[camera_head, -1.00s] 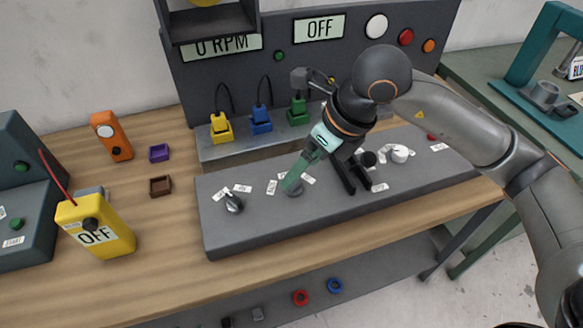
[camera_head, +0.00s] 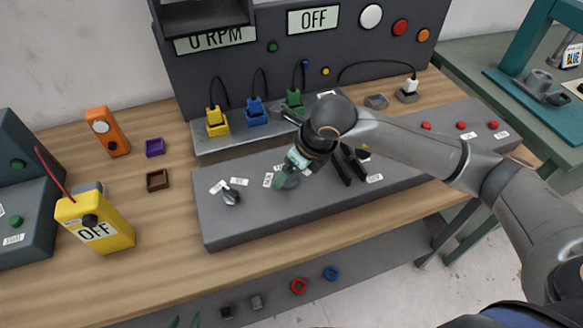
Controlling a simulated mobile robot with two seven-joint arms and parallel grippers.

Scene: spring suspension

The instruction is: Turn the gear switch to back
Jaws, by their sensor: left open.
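My left gripper (camera_head: 318,178) is open over the grey control panel (camera_head: 235,232); its arm enters from the right of the picture. Its teal finger is at or just above a dark round knob (camera_head: 290,182) ringed by small labels, likely the gear switch. Whether they touch and which way the knob points cannot be told. The dark finger parts are to the right of that knob. The label text is too small to read. My right gripper is not in view.
Yellow (camera_head: 217,125), blue (camera_head: 256,116) and green (camera_head: 293,100) plugs stand behind the panel. A display reads OFF (camera_head: 313,20). A yellow meter (camera_head: 96,221) and an orange device (camera_head: 108,132) stand left. Red buttons (camera_head: 461,125) lie right. The wooden table's front strip is clear.

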